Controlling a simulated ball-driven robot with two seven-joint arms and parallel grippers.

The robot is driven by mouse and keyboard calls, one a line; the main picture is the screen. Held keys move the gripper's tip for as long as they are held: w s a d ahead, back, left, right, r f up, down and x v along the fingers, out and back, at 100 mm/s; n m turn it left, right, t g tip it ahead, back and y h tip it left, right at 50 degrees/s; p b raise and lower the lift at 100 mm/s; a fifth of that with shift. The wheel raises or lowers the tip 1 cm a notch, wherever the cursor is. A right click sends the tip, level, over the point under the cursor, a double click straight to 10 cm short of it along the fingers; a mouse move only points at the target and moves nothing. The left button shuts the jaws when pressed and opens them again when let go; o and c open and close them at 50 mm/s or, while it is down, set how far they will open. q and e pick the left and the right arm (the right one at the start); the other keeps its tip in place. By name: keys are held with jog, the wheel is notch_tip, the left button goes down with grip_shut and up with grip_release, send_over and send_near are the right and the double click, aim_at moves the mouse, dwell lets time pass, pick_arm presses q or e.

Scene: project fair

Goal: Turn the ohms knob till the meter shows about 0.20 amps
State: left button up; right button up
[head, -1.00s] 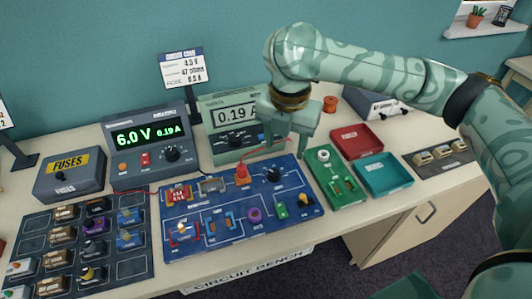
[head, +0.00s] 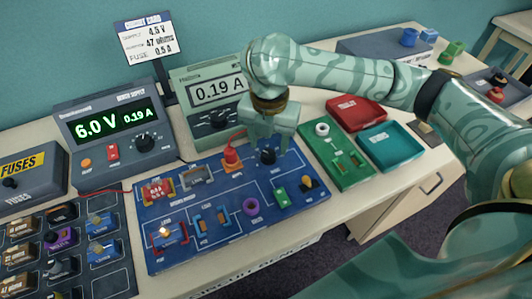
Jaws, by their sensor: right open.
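The blue circuit board (head: 225,258) lies on the bench. Its black ohms knob (head: 268,157) is near the back right of the board. My right gripper (head: 268,146) is open, fingers pointing down, right over the knob and close to it. I cannot tell whether the fingers touch it. The green meter (head: 188,78) behind the board reads 0.19 A on its display (head: 219,90). The grey power supply (head: 70,117) shows 6.0 V and 0.19 A. My left gripper is out of view.
A red-orange plug (head: 231,158) with a red lead stands just left of the knob. A lit lamp (head: 165,233) is at the board's front left. A green board (head: 345,171), red tray (head: 356,113) and teal tray (head: 392,146) lie to the right. A sign card (head: 149,38) stands behind.

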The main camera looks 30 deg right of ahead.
aim_at(269, 153)
jog(key=shift+f+b, duration=0.55)
jog(key=shift+f, duration=1)
jog(key=c, duration=1)
jog(key=r+n+p, duration=0.1)
jog(key=p, duration=0.4)
jog(key=shift+s, duration=0.1)
jog(key=shift+f+n, duration=0.35)
jog(key=shift+n, duration=0.05)
jog(key=shift+f, duration=0.1)
jog(key=o, duration=1)
